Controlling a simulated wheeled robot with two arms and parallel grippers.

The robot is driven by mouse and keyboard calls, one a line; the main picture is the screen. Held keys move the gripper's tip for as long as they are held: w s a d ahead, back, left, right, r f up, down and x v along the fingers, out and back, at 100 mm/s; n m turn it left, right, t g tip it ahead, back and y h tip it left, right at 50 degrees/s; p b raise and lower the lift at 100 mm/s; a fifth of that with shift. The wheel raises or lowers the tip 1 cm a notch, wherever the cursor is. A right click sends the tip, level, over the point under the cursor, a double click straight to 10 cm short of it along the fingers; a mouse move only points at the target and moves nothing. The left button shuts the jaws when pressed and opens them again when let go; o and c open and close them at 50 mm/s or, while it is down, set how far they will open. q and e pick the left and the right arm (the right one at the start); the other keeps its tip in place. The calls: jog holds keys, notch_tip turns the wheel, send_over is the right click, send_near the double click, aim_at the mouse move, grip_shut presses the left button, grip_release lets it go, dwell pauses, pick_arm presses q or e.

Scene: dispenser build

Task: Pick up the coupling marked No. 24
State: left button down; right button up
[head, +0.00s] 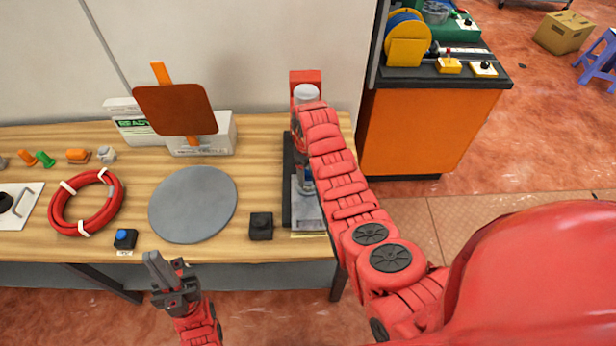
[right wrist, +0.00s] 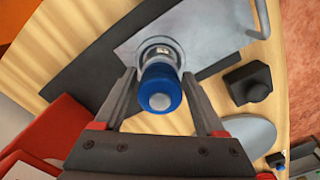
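Several small couplings stand in a row at the back left of the table: orange (head: 27,157), green (head: 45,159), orange (head: 78,156) and grey (head: 106,154). I cannot read any No. 24 marking. In the right wrist view a blue-topped part (right wrist: 160,88) with a metal ring stands on a metal plate (right wrist: 205,30). My right gripper (right wrist: 160,75) has one finger on each side of it; whether they touch it is unclear. In the head view my right arm hides most of that spot. My left gripper (head: 158,270) is in front of the table, its fingers together, empty.
A red dispenser (head: 305,78) stands at the table's back right. A red hose ring (head: 58,212), grey round plate (head: 193,205), black block (head: 261,227) and blue-button box (head: 125,239) lie on the table (head: 262,150). An orange cabinet (head: 425,130) stands to the right.

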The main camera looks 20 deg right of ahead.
grip_shut()
jog(key=shift+r, duration=0.1)
dwell(0.4)
